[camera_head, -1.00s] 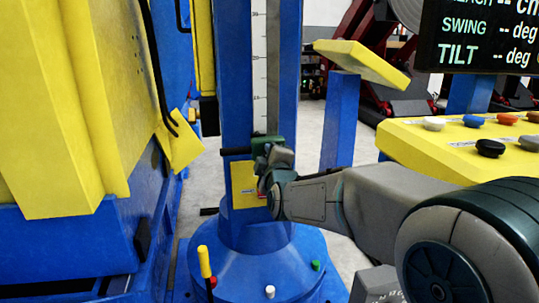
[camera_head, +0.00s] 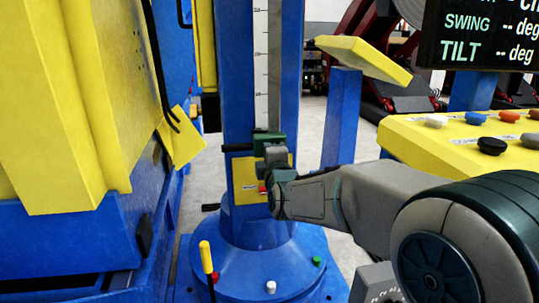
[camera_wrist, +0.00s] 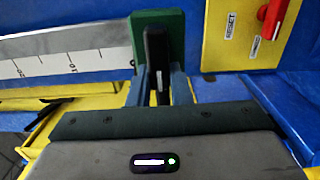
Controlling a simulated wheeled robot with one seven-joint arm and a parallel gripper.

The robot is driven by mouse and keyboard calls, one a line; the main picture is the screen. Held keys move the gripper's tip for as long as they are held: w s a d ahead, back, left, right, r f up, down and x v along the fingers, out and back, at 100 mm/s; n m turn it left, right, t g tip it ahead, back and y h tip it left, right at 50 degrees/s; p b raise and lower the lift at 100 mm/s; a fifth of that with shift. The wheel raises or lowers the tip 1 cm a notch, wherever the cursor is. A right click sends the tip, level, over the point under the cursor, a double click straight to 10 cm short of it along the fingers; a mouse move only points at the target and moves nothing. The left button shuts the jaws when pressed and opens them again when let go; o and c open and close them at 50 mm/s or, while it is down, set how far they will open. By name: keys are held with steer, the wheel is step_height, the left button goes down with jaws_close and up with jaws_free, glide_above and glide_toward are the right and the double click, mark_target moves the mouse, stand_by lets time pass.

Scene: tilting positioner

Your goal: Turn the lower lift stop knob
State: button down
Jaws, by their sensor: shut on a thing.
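The lower lift stop is a green block (camera_head: 268,137) on the scaled blue column, low on its ruler. In the wrist view the green block (camera_wrist: 174,28) carries a black bar-shaped knob (camera_wrist: 155,48). My gripper (camera_wrist: 161,85) is shut on this knob, one finger on each side, and the bar stands upright in that view. In the head view my gripper (camera_head: 274,158) is at the front of the block, and its fingers and wrist hide the knob.
A yellow plate (camera_head: 248,180) with a red switch (camera_wrist: 273,18) sits just below the stop. A yellow-tipped lever (camera_head: 206,258) rises from the round blue base. A yellow console (camera_head: 455,150) with coloured knobs stands right, and a large yellow and blue machine body (camera_head: 60,110) left.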

steer(key=c, duration=1.3)
jaws_free()
steer(key=p+v, duration=0.2)
steer(key=v, duration=1.1)
steer(key=shift+s+d, duration=0.1)
steer(key=shift+s, duration=0.3)
